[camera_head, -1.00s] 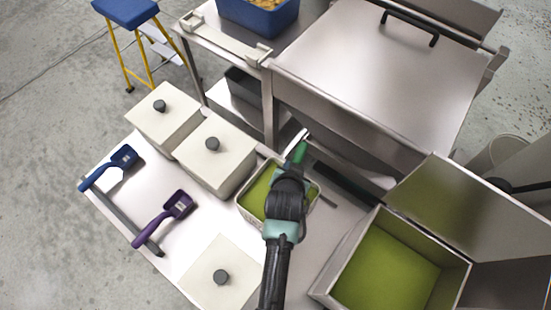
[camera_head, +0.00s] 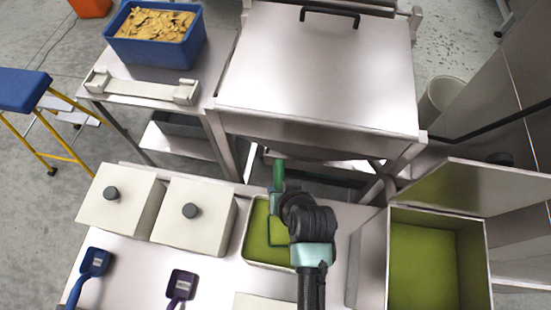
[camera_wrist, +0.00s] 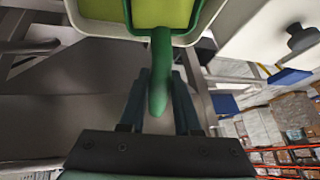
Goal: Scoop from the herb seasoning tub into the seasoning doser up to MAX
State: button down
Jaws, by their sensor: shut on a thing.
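An open pale tub (camera_head: 247,257) with green herb seasoning (camera_head: 257,225) stands on the steel table. My gripper (camera_head: 284,197) is over its far right part, shut on the handle of a green scoop (camera_head: 278,177). In the wrist view the green handle (camera_wrist: 161,75) runs between my fingers, and the scoop's rim shows at the top against green seasoning. I cannot tell how full the scoop is. At the right an open steel bin (camera_head: 478,262), possibly the seasoning doser, also holds green seasoning (camera_head: 422,265). No MAX mark is readable.
Two lidded pale tubs (camera_head: 122,212) (camera_head: 193,235) stand left of the open tub. A blue scoop (camera_head: 94,263) and a purple scoop (camera_head: 181,284) lie in front. A large lidded steel unit (camera_head: 320,75) and a blue crate of chips (camera_head: 155,48) stand behind.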

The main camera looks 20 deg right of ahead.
aim_at(277, 174)
jog(key=shift+g+y, duration=0.3)
jog(key=shift+g, duration=0.3)
jog(key=shift+w+d+r+p, duration=0.15)
jog(key=shift+w+r+p, duration=0.25)
jog(key=shift+r+p, duration=0.25)
jog(key=shift+w+d+r+p, duration=0.15)
jog(key=shift+w+r+p, duration=0.3)
jog(key=shift+r, duration=0.3)
jog(key=shift+w+d+r+p, duration=0.15)
jog(key=shift+w+r+p, duration=0.25)
jog(key=shift+r+p, duration=0.25)
jog(key=shift+w+r, duration=0.15)
jog(key=shift+r, duration=0.1)
jog(key=shift+a, duration=0.1)
